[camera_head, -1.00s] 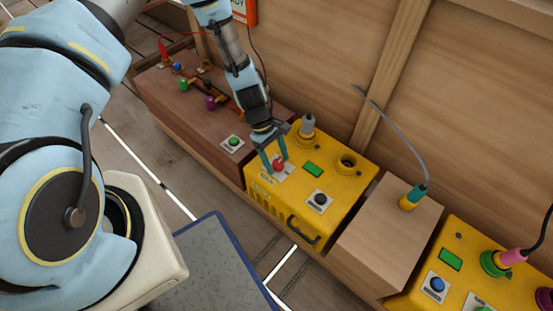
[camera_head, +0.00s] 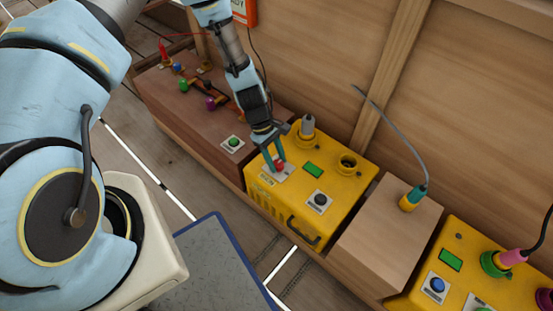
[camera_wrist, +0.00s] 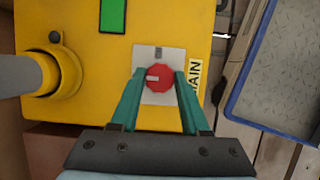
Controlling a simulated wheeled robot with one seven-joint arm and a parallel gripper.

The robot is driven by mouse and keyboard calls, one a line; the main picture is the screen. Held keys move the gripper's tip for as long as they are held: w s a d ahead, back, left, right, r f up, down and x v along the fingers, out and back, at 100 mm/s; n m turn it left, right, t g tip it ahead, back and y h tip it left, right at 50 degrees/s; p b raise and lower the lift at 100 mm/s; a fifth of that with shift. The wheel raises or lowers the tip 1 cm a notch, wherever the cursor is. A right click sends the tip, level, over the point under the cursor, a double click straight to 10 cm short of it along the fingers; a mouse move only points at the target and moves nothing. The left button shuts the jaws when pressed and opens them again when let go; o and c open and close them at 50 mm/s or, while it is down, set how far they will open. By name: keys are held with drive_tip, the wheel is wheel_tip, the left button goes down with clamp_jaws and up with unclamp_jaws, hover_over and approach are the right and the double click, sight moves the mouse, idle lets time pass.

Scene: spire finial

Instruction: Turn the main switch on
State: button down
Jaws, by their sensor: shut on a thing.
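The main switch is a red knob (camera_wrist: 159,78) with a pale mark, on a light plate (camera_wrist: 157,55) beside a "MAIN" label (camera_wrist: 195,78) in the wrist view. In the head view the red knob (camera_head: 279,166) sits on top of the yellow box (camera_head: 330,208), near its left end. My gripper (camera_wrist: 160,76) has its teal fingers on either side of the knob and is shut on it. In the head view my gripper (camera_head: 274,160) reaches down to the knob, partly covering its plate.
The yellow box also carries a green display (camera_head: 313,170), a black knob (camera_head: 320,199), a grey plug (camera_head: 308,126) and an empty socket (camera_head: 348,162). A wooden block (camera_head: 390,222) with a cabled plug stands right of it. A brown panel (camera_head: 160,97) stands left.

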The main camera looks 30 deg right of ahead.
drive_tip(key=shift+m, duration=0.5)
drive_tip(key=m+y, duration=0.1)
drive_tip(key=m, duration=0.2)
drive_tip(key=shift+d+m+y, duration=0.15)
drive_tip(key=shift+m+y, duration=0.25)
drive_tip(key=m, duration=0.2)
drive_tip(key=m+y, duration=0.1)
drive_tip(key=m, duration=0.1)
drive_tip(key=shift+d+t+y, duration=0.15)
drive_tip(key=shift+t+y, duration=0.15)
drive_tip(key=m+t+y, duration=0.1)
drive_tip(key=m, duration=0.4)
drive_tip(key=shift+s, duration=0.1)
drive_tip(key=shift+d+m+t+y, duration=0.1)
drive_tip(key=shift+m+t+y, duration=0.55)
drive_tip(key=shift+m, duration=1.35)
drive_tip(key=shift+s+t, duration=0.1)
drive_tip(key=shift+t, duration=0.15)
drive_tip(key=shift+c, duration=2)
unclamp_jaws()
